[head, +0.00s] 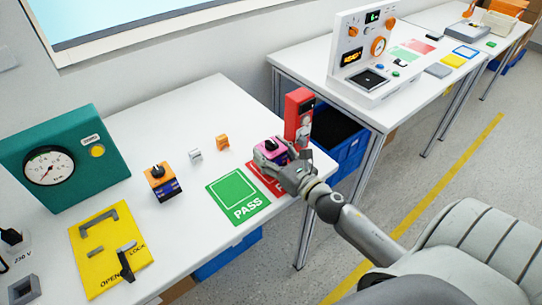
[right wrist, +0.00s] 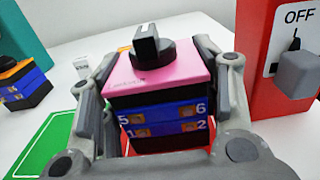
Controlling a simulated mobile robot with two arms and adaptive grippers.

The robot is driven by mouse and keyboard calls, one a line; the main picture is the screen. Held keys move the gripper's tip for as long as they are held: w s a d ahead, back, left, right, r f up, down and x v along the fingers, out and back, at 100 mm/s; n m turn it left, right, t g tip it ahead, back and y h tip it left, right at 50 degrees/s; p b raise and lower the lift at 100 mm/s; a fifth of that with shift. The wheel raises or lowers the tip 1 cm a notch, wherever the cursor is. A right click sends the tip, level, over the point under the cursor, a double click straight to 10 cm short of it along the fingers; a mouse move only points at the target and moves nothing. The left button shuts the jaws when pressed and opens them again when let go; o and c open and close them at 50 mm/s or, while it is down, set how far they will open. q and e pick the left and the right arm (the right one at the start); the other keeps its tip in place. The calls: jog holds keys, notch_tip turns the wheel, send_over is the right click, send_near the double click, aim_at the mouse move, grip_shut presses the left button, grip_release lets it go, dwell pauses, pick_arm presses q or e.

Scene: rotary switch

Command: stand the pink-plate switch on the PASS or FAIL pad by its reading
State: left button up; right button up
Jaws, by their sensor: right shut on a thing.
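The pink-plate switch (head: 268,148) has a pink top, a black knob and blue terminal blocks numbered 5, 6, 1 and 2, clear in the right wrist view (right wrist: 160,85). My right gripper (head: 284,164) is shut on it, with one finger on each side (right wrist: 155,95). It is upright at the red pad (head: 256,174), which it and the gripper partly cover. I cannot tell whether its base touches the pad. The green PASS pad (head: 236,192) lies empty to the left. My left gripper is not in view.
A red box (head: 299,104) with an OFF lever (right wrist: 297,75) stands close behind the gripper. An orange-topped switch (head: 162,182), small white (head: 195,155) and orange (head: 222,142) blocks, a yellow lock plate (head: 100,245) and a teal gauge box (head: 85,135) stand left.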

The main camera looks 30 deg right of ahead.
jog(key=shift+f, duration=0.2)
jog(key=shift+f, duration=0.2)
jog(key=o, duration=1.2)
jog(key=shift+o, duration=0.2)
jog(key=shift+r, duration=0.2)
